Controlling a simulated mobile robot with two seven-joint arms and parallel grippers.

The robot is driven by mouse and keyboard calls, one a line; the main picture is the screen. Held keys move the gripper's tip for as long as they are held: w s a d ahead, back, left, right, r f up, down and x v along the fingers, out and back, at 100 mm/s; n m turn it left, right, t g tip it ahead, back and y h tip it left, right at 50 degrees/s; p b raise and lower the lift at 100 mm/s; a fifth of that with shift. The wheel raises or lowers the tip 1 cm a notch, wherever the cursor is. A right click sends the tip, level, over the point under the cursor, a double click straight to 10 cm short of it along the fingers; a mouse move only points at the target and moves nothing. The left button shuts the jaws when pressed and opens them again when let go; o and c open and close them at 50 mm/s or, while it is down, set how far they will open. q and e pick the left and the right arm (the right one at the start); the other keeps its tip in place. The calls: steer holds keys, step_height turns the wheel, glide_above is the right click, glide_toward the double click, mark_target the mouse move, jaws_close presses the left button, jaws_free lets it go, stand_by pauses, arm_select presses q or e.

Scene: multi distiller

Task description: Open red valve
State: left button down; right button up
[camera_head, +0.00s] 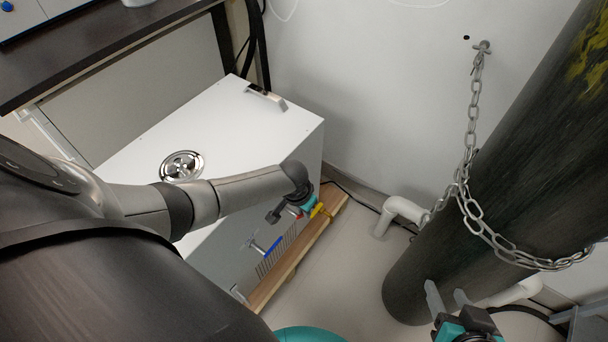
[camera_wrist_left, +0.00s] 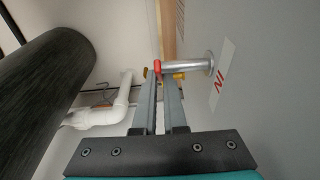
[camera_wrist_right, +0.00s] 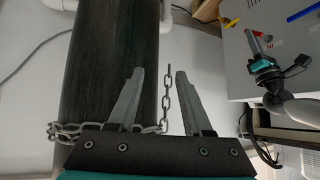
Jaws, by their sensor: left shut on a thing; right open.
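The red valve (camera_wrist_left: 157,67) sits at the end of a silver pipe (camera_wrist_left: 187,66) from the white cabinet's side. Little of its red shows in the head view (camera_head: 296,211). My left gripper (camera_wrist_left: 161,83) has its fingertips at the red valve and is shut on it; the fingers hide part of the handle. In the head view my left gripper (camera_head: 284,211) is beside the cabinet. My right gripper (camera_head: 447,296) is open and empty near the dark gas cylinder, apart from the valve. Its spread fingers show in the right wrist view (camera_wrist_right: 159,75).
A yellow handle (camera_head: 320,210) is close by the red valve. A blue handle (camera_head: 273,247) is on the same side of the white cabinet (camera_head: 240,120). The dark cylinder (camera_head: 500,160) with a chain (camera_head: 472,110) and white pipes (camera_head: 400,210) stand at right. Floor between is clear.

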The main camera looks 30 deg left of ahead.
arm_select(q)
steer(key=shift+s+r+t+p, duration=0.15)
steer(key=shift+r+t+p, duration=0.1)
steer(key=shift+t+p, duration=0.85)
steer(key=shift+r+t+p, duration=0.1)
steer(key=shift+t+p, duration=0.25)
steer(key=shift+t, duration=0.35)
steer(key=shift+s+d+t, duration=0.1)
steer(key=shift+s+t, duration=0.05)
steer(key=shift+t, duration=0.45)
steer(key=shift+r+t+h, duration=0.15)
steer(key=shift+t+h, duration=0.15)
steer(key=shift+t, duration=0.4)
steer(key=shift+r+t+b, duration=0.2)
steer(key=shift+t+b, duration=0.35)
steer(key=shift+t, duration=0.35)
steer(key=shift+r+t, duration=0.15)
steer(key=shift+t, duration=0.15)
arm_select(e)
steer(key=shift+s+d+r+g+h, duration=0.15)
steer(key=shift+s+d+g+h, duration=0.3)
steer(key=shift+s+d+g, duration=0.5)
steer(key=shift+s+d+r+g+h, duration=0.15)
steer(key=shift+s+d+g+h, duration=0.3)
steer(key=shift+s+d+g, duration=0.5)
steer(key=shift+w+d+t, duration=0.1)
steer(key=shift+d+t, duration=0.1)
steer(key=shift+t, duration=0.1)
